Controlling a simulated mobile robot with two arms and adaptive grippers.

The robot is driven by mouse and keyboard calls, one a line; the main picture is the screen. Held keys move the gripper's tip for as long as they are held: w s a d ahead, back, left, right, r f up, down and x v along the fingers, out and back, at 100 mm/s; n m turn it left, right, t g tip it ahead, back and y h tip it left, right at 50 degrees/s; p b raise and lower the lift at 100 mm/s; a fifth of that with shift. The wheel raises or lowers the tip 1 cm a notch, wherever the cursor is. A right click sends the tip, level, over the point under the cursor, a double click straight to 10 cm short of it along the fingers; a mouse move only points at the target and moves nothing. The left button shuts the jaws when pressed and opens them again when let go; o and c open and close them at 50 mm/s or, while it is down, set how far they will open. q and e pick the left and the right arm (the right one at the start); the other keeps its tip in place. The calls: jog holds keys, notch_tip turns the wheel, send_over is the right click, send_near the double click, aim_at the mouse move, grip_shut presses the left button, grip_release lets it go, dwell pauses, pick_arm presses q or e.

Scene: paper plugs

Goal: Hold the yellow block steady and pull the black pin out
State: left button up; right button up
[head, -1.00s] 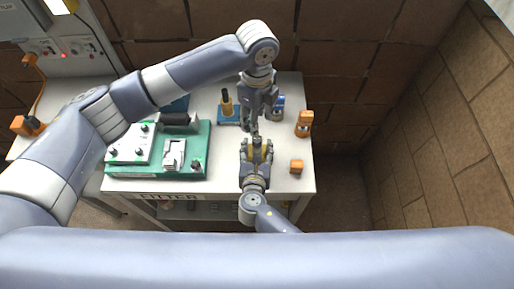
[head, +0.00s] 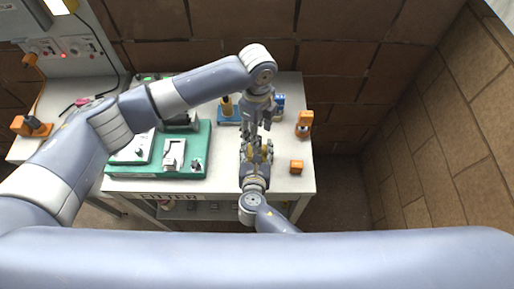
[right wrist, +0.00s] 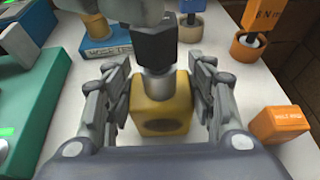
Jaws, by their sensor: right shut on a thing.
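The yellow block (right wrist: 162,108) sits between the two fingers of my right gripper (right wrist: 162,100), which is shut on it; it has a dark round mark on its near face. The black pin (right wrist: 155,45) stands upright from a silver collar on top of the block. In the head view the block (head: 246,153) is mostly hidden by both grippers. My left gripper (head: 256,140) comes down from above, directly over the block and pin. Grey parts of it show at the top of the right wrist view, but its fingertips are unclear, so I cannot tell its opening.
An orange block (head: 296,166) lies right of my right gripper. An orange plug in a round base (head: 304,124) stands behind it. A blue base (head: 229,117) with an upright plug stands at the back. A green board (head: 193,142) with fittings is on the left.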

pick_arm(q)
jog(key=shift+f, duration=1.95)
grip_shut()
